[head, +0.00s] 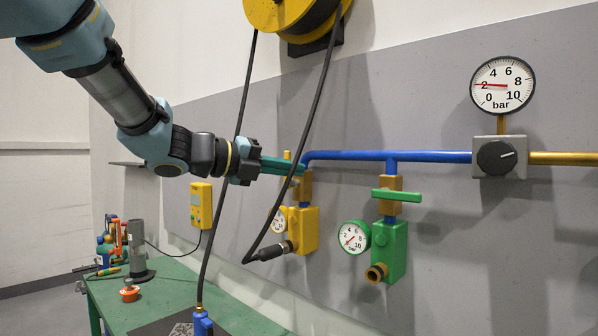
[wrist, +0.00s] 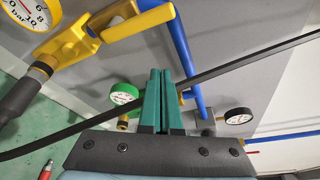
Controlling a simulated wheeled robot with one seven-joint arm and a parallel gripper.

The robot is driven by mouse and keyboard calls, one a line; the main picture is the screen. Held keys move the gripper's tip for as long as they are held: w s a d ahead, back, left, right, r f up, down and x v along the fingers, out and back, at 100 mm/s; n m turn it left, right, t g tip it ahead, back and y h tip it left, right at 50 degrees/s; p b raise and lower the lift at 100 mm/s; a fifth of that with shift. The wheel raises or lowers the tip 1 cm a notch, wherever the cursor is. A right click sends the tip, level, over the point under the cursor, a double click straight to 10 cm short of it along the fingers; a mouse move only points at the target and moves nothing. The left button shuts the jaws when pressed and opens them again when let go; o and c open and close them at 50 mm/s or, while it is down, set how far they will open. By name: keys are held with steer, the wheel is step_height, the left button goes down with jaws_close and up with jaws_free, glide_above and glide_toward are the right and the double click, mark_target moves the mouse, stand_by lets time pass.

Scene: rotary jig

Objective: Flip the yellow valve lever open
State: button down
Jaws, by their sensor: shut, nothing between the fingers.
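The yellow valve (head: 305,232) hangs on the wall below the blue pipe, with a brass-coloured body above it. Its yellow lever (wrist: 138,24) shows as a bar in the upper middle of the wrist view. In the head view only part of the lever (head: 287,155) shows, and my fingers hide the rest. My gripper (head: 302,167) is shut and empty, its green fingers pointing right near the lever and the pipe. In the wrist view the closed fingertips (wrist: 160,72) are below the lever in the picture, apart from it. Contact cannot be told from the head view.
A black hose (head: 318,100) hangs close to my fingers. A green valve (head: 390,250) with a green lever (head: 397,195) is to the right. A gauge (head: 503,84) and black knob (head: 496,157) are further right. A green bench (head: 170,295) stands lower left.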

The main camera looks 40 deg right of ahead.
steer(key=a+b, duration=0.2)
steer(key=a, duration=0.5)
steer(key=shift+w+a+r, duration=0.25)
steer(key=shift+a+r, duration=0.1)
steer(key=w+a+f+m+t+y, duration=0.1)
steer(key=a+f+m+y, duration=0.45)
steer(key=f, duration=0.55)
steer(key=w+a+f+m+t+y, duration=0.1)
steer(key=w+a+f+m+y, duration=0.15)
steer(key=a+f+m, duration=0.55)
steer(key=s+a+f+m+y, duration=0.1)
steer(key=a+f+m+y, duration=0.3)
steer(key=a+f+m, duration=0.4)
steer(key=s+a+f+m+t+y, duration=0.1)
steer(key=a+f+m+y, duration=0.3)
steer(key=a+f+m, duration=0.4)
steer(key=a+m, duration=0.1)
steer(key=a, duration=0.4)
steer(key=shift+s+a+f, duration=0.15)
steer(key=shift+s+a, duration=0.05)
steer(key=shift+a, duration=0.2)
